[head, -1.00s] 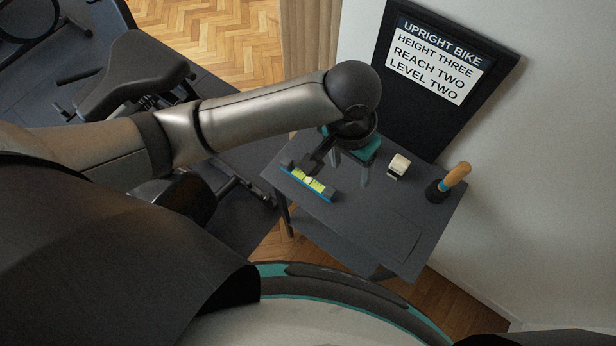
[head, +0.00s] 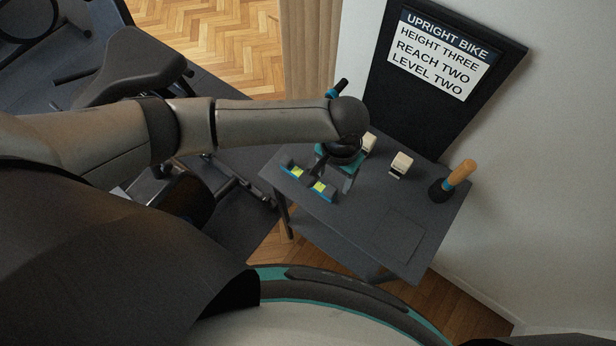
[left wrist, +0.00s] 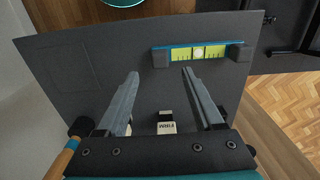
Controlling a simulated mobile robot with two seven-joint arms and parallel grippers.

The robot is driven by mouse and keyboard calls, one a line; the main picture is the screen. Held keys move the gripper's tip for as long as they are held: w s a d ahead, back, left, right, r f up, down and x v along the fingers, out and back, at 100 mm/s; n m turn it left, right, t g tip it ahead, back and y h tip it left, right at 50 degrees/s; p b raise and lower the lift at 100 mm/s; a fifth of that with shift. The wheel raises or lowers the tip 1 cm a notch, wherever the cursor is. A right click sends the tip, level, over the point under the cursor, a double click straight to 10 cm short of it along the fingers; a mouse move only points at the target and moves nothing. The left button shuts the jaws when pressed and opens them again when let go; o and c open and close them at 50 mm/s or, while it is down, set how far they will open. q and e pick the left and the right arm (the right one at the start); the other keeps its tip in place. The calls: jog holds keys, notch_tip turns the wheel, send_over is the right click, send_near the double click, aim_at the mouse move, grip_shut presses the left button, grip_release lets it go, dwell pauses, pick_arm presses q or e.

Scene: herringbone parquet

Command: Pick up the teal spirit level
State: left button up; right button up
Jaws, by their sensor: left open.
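The spirit level (head: 295,172) lies flat near the left edge of the dark side table, with a yellow-green middle, dark ends and a blue-teal edge. One finger of my left gripper (head: 331,183) hides part of its middle in the head view. In the left wrist view the whole level (left wrist: 215,52) shows beyond the fingertips, nearer the right finger. My left gripper (left wrist: 160,73) is open, with nothing between its fingers. Its fingers appear to be above the table and not around the level. My right gripper is not in view.
The side table (head: 375,215) also holds a white block (head: 401,164), another pale block (head: 369,144) partly behind my wrist, and a wooden-handled tool (head: 458,177) at the right. A black sign board (head: 440,75) stands behind. An exercise bike (head: 135,65) is at left.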

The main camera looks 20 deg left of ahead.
aim_at(331, 190)
pick_arm(q)
jog(key=f, duration=0.2)
jog(key=f+b, duration=0.1)
jog(key=f, duration=0.2)
jog(key=shift+s, duration=0.2)
jog(key=shift+r, duration=0.1)
jog(key=shift+a, duration=0.1)
grip_shut()
